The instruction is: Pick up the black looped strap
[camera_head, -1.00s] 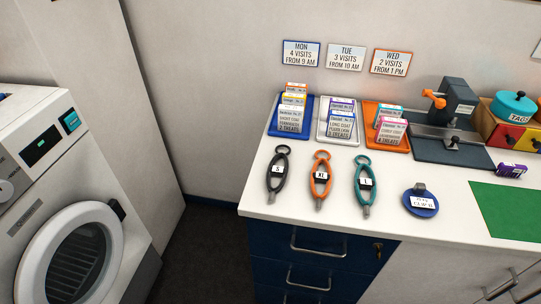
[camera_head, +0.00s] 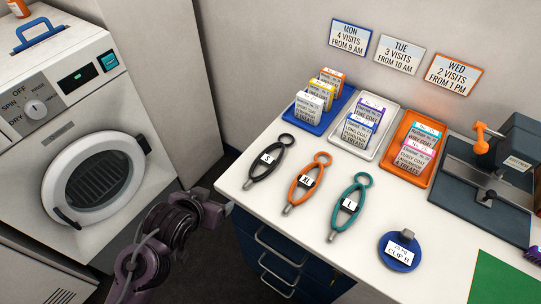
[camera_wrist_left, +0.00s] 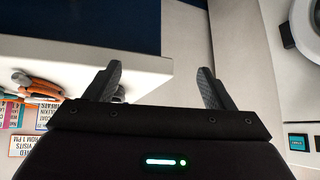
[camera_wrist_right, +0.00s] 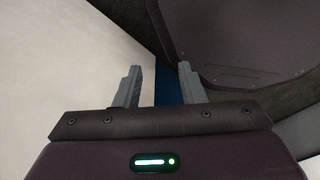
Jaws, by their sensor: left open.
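The black looped strap (camera_head: 266,160) lies flat on the white counter near its left end. It has a small ring at its far end and a white tag marked S. My left gripper (camera_head: 222,208) is off the counter's left front edge, below and left of the strap, touching nothing. In the left wrist view its fingers (camera_wrist_left: 160,85) are spread wide with nothing between them. My right gripper (camera_wrist_right: 158,85) shows only in its own wrist view, with its fingers apart and empty.
An orange strap (camera_head: 306,181) and a teal strap (camera_head: 347,210) lie right of the black one. Behind are blue (camera_head: 292,118), white (camera_head: 336,138) and orange (camera_head: 395,160) card trays. A blue round clip (camera_head: 400,258) is further right. A washer (camera_head: 60,130) stands left.

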